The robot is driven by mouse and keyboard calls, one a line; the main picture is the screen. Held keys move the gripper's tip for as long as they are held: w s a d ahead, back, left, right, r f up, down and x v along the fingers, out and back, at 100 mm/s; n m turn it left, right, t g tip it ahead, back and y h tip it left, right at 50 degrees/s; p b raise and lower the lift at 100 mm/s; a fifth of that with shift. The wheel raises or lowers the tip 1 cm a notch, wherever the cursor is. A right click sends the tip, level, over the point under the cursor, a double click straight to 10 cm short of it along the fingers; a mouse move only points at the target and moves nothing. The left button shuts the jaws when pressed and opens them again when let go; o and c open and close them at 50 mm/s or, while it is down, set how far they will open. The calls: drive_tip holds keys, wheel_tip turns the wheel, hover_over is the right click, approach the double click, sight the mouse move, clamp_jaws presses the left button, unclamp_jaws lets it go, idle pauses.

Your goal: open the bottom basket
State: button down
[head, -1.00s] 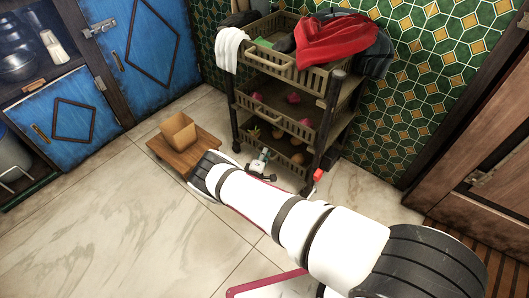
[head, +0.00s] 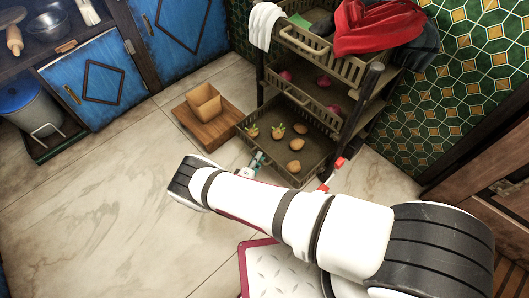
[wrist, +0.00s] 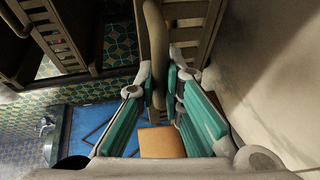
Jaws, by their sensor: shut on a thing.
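The bottom basket (head: 272,149) of the rolling cart is slid out toward me. Several brown, potato-like items (head: 296,144) and small root-like items with green tops (head: 277,129) lie in it. My gripper (head: 258,163) is at the basket's front edge, partly hidden by my white arm. In the wrist view my gripper (wrist: 160,88) has its teal-padded fingers shut around a tan bar (wrist: 156,35), the handle or rim of the basket. The exact contact is partly hidden.
The middle basket (head: 324,96) is pushed in; the top one holds red cloth (head: 370,26). Open floor (head: 90,190) is at the left.

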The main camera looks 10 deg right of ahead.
drive_tip(key=shift+s+a, duration=0.2)
drive_tip(key=shift+a, duration=0.15)
drive_tip(key=c, duration=1.7)
unclamp_jaws()
drive_tip(key=v, duration=1.2)
